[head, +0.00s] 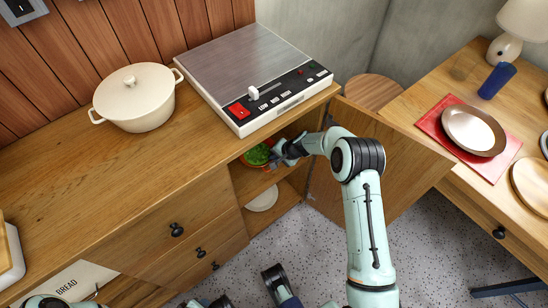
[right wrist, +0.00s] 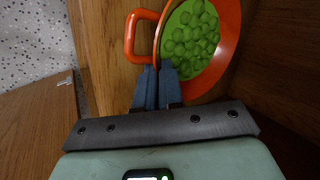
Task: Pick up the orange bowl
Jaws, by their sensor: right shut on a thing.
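The orange bowl (head: 245,162) sits inside the open cabinet under the counter in the head view, partly hidden by my right gripper. In the right wrist view the bowl (right wrist: 234,45) shows an orange rim, a loop handle at its left and round green things inside. My right gripper (head: 277,158) reaches into the cabinet opening. Its two fingers (right wrist: 158,84) are close together on the bowl's near edge, beside the handle, and shut on it. The bowl's underside is hidden. My left gripper does not show.
The open cabinet door (head: 400,165) stands right of my right arm. A white plate (head: 262,199) lies on a lower level. The wooden counter (head: 150,165) above carries a cream pot (head: 135,105) and a flat-topped appliance (head: 240,65). Cabinet walls are close around the bowl.

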